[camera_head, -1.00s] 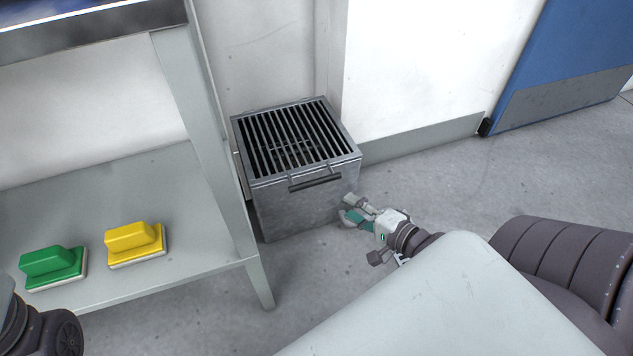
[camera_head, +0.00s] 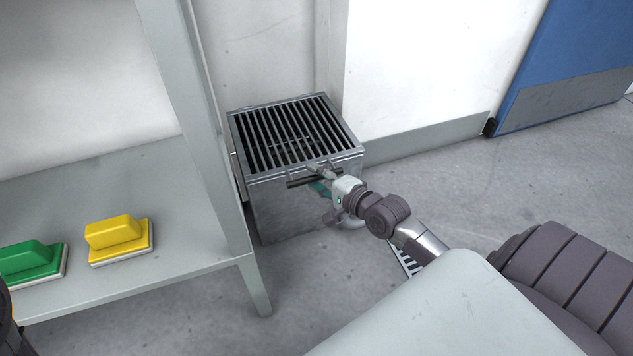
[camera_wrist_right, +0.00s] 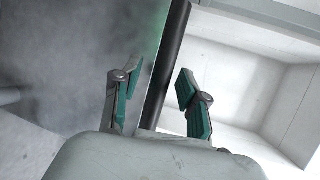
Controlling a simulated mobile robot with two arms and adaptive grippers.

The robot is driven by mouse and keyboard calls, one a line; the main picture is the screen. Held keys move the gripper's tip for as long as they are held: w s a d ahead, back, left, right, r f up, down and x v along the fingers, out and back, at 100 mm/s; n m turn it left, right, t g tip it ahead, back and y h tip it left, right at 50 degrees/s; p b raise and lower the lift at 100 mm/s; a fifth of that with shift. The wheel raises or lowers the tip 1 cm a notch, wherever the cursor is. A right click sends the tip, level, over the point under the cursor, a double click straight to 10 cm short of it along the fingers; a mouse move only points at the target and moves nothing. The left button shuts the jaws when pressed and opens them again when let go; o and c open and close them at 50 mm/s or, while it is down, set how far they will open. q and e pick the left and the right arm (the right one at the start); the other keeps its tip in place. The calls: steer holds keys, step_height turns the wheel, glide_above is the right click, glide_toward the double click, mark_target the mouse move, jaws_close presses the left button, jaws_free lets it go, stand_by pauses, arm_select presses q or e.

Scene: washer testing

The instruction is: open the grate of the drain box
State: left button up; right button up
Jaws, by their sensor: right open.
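The drain box (camera_head: 290,215) is a grey metal box on the floor against the wall. Its slatted grate (camera_head: 262,150) lies flat and closed on top. A dark bar handle (camera_head: 298,183) runs along the grate's front edge. My right gripper (camera_head: 318,176) is open at the right part of this handle and covers some of it. In the right wrist view the dark bar (camera_wrist_right: 168,60) passes between the open, teal-padded fingers (camera_wrist_right: 158,86). I cannot tell whether either finger touches it. My left gripper is out of view.
A grey shelf unit (camera_head: 185,255) stands left of the box, with a yellow brush (camera_head: 118,238) and a green brush (camera_head: 30,260) on it. A slotted floor strip (camera_head: 407,262) shows under my right arm. Open floor (camera_head: 440,185) lies to the right, before a blue door (camera_head: 570,60).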

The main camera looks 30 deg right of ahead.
steer(key=shift+w, duration=0.1)
jaws_close()
stand_by(0.3)
